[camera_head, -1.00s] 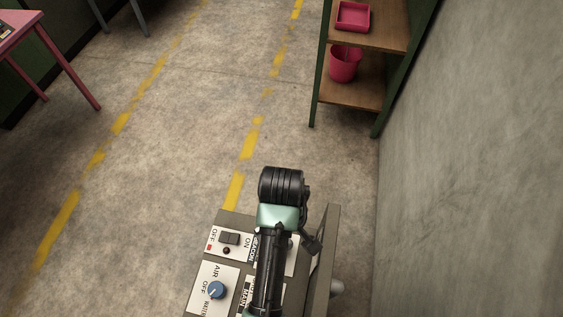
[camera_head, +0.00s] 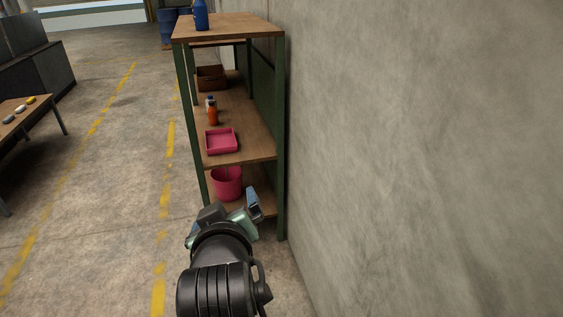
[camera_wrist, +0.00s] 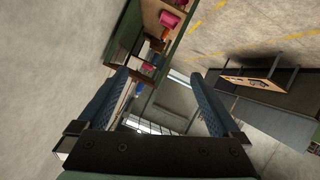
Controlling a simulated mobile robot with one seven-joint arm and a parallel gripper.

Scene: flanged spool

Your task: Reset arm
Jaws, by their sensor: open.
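My gripper (camera_head: 226,216) is raised in front of the shelf in the head view, at the end of my black arm. In the wrist view its two blue ridged fingers (camera_wrist: 160,104) stand wide apart with nothing between them. The gripper is open and empty. In the head view part of the fingers is hidden behind the wrist.
A green-framed wooden shelf (camera_head: 240,149) stands against the grey wall (camera_head: 420,150). It bears a pink tray (camera_head: 221,141), a pink bucket (camera_head: 227,184), an orange bottle (camera_head: 213,115) and a blue bottle (camera_head: 201,15). A table (camera_head: 22,118) is at left. Floor between is clear.

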